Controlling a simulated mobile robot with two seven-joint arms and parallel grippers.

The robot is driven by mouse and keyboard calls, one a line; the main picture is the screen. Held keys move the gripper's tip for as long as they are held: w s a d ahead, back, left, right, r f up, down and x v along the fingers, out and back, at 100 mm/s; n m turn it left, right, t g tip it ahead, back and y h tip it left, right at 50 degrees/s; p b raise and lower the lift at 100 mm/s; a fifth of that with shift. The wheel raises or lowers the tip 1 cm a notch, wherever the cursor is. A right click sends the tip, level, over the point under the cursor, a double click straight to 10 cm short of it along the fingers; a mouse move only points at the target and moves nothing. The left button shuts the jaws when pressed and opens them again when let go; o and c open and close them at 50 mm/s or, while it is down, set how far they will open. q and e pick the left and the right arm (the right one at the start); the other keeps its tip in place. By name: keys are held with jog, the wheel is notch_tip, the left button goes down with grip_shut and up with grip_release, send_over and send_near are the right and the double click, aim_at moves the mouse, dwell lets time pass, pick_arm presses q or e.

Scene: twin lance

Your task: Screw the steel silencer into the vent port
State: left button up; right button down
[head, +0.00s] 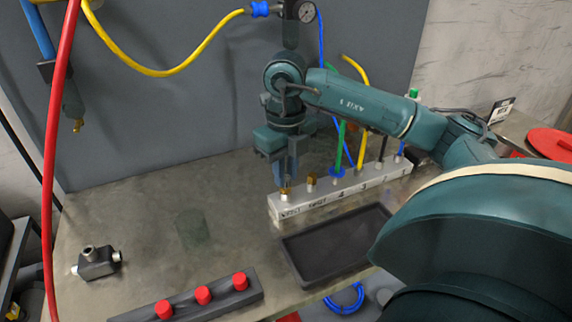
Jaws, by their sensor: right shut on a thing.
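The pale manifold block (330,196) stands on the bench with a row of labelled ports. The vent port is at its near left end, above the label that reads VENT. My right gripper (285,184) points straight down over that end, shut on the steel silencer (285,197). My left gripper is not in view.
An empty black tray (312,250) lies in front of the manifold. A dark rack (232,298) with red caps and a dark tee fitting (97,263) are nearer. Coloured hoses rise from the manifold's other ports. A red hose (55,130) hangs at left. The bench's middle left is clear.

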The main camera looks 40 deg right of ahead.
jog(key=m+p, duration=0.1)
jog(key=m, duration=0.4)
jog(key=shift+r, duration=0.1)
jog(key=m, duration=0.3)
jog(key=shift+m, duration=0.3)
jog(key=c, duration=1.5)
grip_release()
jog(key=shift+o, duration=0.2)
